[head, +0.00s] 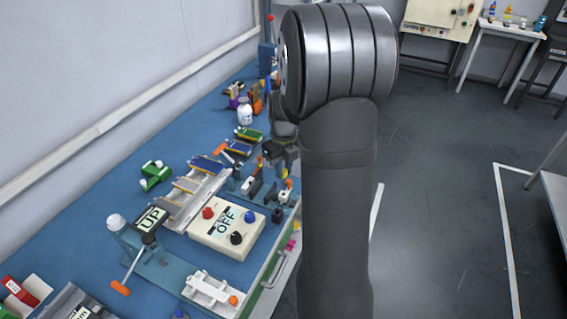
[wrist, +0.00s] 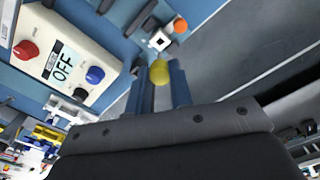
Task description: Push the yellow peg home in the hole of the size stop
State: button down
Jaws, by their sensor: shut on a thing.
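My gripper (wrist: 159,84) is shut on the yellow peg (wrist: 159,71), which sits between the two blue-grey fingertips with its rounded end showing in the wrist view. A small white block with a dark hole (wrist: 159,40), which looks like the size stop, lies past the peg, beside an orange knob (wrist: 180,25). The peg appears apart from the hole; its height above it cannot be told. In the head view my gripper (head: 283,163) is above the bench's right edge, and a small yellow bit (head: 284,173) shows below it, near the white block (head: 285,196).
A switch box (head: 222,228) marked OFF, with red, blue and black knobs, stands left of the white block. A long pale tray (head: 190,205) with pouch cells lies farther left. A lever stand (head: 140,245) is at the front.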

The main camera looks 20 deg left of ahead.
aim_at(284, 170)
jog(key=shift+f, duration=1.75)
jog(key=shift+f, duration=2.3)
jog(key=c, duration=1.2)
grip_release()
notch_tip(284, 170, up, 17)
jog(key=shift+r, duration=0.2)
jog(key=shift+f, duration=0.1)
notch_tip(284, 170, down, 17)
jog(key=shift+f, duration=0.2)
jog(key=shift+r, duration=0.2)
